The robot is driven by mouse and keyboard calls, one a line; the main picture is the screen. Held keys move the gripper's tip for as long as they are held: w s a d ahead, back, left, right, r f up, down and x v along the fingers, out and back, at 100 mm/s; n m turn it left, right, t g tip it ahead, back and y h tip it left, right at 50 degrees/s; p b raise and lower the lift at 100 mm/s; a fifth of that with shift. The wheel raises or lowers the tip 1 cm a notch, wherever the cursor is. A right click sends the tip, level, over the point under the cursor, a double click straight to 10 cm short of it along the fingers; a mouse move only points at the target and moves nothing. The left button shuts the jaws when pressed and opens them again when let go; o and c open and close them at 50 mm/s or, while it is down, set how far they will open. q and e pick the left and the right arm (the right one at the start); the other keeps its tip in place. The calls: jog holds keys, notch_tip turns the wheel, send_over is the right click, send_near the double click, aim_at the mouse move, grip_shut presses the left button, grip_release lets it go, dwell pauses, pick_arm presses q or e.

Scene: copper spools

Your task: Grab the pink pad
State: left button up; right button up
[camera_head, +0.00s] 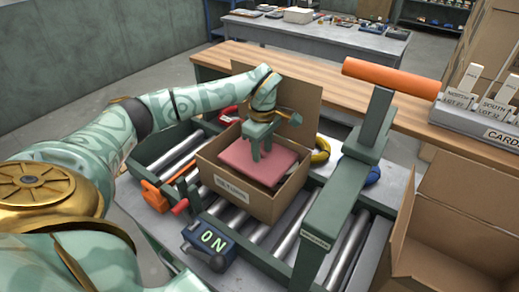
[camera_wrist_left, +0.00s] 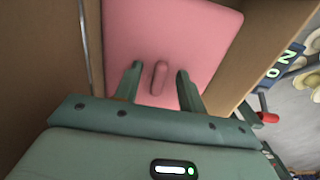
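The pink pad (camera_head: 280,162) lies inside an open cardboard box (camera_head: 240,201), slightly tilted. In the left wrist view the pad (camera_wrist_left: 210,30) shows a raised pink grip (camera_wrist_left: 159,78) at its middle. My left gripper (camera_head: 256,154) reaches down into the box from above, over the pad. In the left wrist view its two fingers (camera_wrist_left: 159,72) are open, one on each side of the raised grip, with a gap on both sides. Whether the fingertips touch the pad cannot be told. My right gripper is not in view.
The box stands on a roller conveyor (camera_head: 290,241), its back flap raised behind my gripper. A green post with an orange bar (camera_head: 390,78) stands to its right. An ON switch box (camera_head: 210,242) is in front. A larger open box (camera_head: 450,220) is at right.

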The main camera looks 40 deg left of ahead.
pick_arm(q)
jog(key=shift+s, duration=0.1)
jog(key=shift+c, duration=0.3)
jog(key=shift+f, duration=0.1)
grip_shut()
